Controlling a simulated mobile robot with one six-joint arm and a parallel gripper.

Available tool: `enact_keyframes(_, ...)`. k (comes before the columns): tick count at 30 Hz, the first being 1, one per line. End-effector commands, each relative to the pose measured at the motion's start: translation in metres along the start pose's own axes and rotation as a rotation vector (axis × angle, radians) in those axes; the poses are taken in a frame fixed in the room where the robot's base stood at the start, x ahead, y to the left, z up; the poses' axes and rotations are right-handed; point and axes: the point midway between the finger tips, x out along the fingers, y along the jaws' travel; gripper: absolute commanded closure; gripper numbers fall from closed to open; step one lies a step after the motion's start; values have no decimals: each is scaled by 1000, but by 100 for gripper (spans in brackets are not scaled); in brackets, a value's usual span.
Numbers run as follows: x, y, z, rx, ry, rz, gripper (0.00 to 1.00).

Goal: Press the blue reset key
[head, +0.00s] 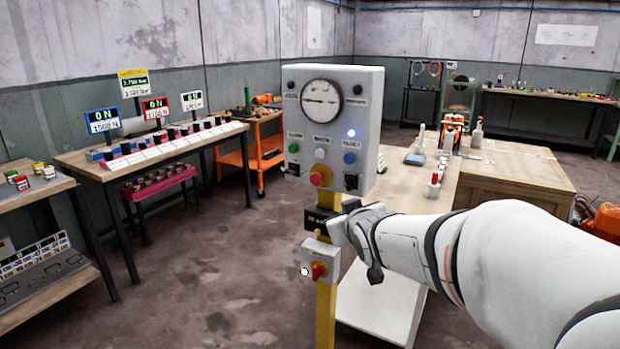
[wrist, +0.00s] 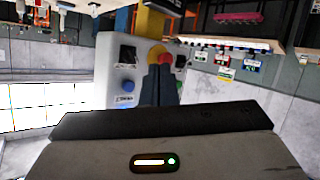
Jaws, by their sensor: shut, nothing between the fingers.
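The blue reset key (head: 349,158) is a small round button on the right side of a grey control box, under a label. It also shows in the wrist view (wrist: 128,86), where the box appears upside down. My gripper (head: 338,228) is shut and empty, below the box and near its yellow post. In the wrist view my dark fingers (wrist: 161,70) point at the box's red knob on a yellow base (wrist: 161,56), with the blue key to their left. The fingers look apart from the key; their distance from the box is unclear.
The box also carries a gauge (head: 321,100), a lit blue lamp (head: 351,133), a white button (head: 320,154) and a green button (head: 293,148). A red switch (head: 318,270) sits lower on the post. A wooden workbench (head: 415,190) stands behind my arm. Open floor lies left.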

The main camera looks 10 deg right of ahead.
Motion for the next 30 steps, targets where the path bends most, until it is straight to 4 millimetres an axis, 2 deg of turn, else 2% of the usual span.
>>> enact_keyframes(1, 20, -5, -2, -55, 94, 1, 100)
enact_keyframes(4, 40, -2, -29, -111, 289, 48, 100)
enact_keyframes(9, 53, -1, -61, -178, 535, 108, 100)
enact_keyframes(12, 54, -1, -71, -199, 619, 130, 100)
enact_keyframes(18, 52, -1, -79, -212, 672, 143, 100)
enact_keyframes(30, 57, 5, -81, -212, 668, 143, 100)
